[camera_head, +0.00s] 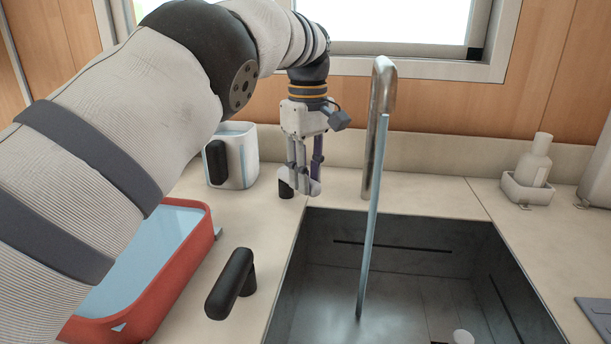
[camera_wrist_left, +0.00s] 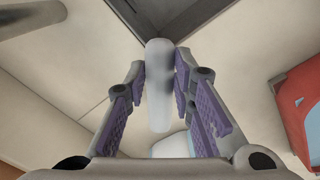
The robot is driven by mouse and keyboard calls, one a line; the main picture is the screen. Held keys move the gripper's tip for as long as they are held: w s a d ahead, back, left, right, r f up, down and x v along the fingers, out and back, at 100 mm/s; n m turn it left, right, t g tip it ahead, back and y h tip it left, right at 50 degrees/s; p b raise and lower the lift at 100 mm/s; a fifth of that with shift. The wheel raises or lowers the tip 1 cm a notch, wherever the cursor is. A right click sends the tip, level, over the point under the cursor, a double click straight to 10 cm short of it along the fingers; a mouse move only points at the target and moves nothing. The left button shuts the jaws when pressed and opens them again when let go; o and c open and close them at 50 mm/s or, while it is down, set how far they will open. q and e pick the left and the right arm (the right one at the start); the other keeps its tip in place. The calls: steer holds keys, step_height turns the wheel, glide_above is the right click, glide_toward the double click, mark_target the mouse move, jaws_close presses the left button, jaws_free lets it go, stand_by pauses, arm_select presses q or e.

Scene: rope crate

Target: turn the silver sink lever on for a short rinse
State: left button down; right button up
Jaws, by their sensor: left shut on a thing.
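The silver lever (camera_wrist_left: 157,105) shows in the left wrist view as a smooth, pale grey rod between my purple-padded fingers. My left gripper (camera_head: 299,186) is shut on it, at the back left of the sink. In the head view the fingers mostly hide the lever, and a short dark post shows beside them. The silver faucet (camera_head: 376,130) stands upright behind the sink. A pale blue stream of water (camera_head: 371,220) runs from its spout down into the grey sink (camera_head: 420,240). My right gripper is in neither view.
A red tub (camera_head: 170,290) of water stands at the left, partly behind my arm. Near it is a black handle (camera_head: 232,285) on the counter. A white jug (camera_head: 237,155) stands behind. A soap bottle (camera_head: 533,160) sits in a holder at the right.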

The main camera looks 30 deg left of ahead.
arm_select(q)
steer(key=shift+w, duration=0.1)
stand_by(0.3)
steer(key=c, duration=1.4)
jaws_free()
steer(key=shift+o, duration=0.2)
steer(key=shift+r, duration=0.1)
